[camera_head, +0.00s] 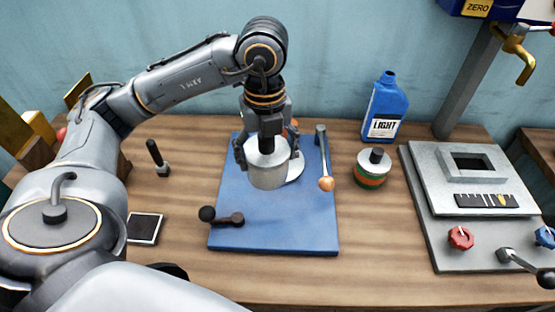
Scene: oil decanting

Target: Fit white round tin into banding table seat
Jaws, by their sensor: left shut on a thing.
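My left gripper (267,150) points down with its fingers on both sides of the white round tin (268,174), shut on it. The tin looks upright, over the middle of the blue board (280,232), which I take for the banding table. A pale round piece (296,170), perhaps the seat, shows just right of the tin and is partly hidden behind it. I cannot tell whether the tin touches it or hangs above it. My right gripper is not in view.
On the board are a dark-knobbed lever (223,217) in front and an orange-knobbed lever (324,160) right of the tin. A green and orange tin (371,172), a blue bottle (385,106) and a grey plate with valves (440,235) stand to the right.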

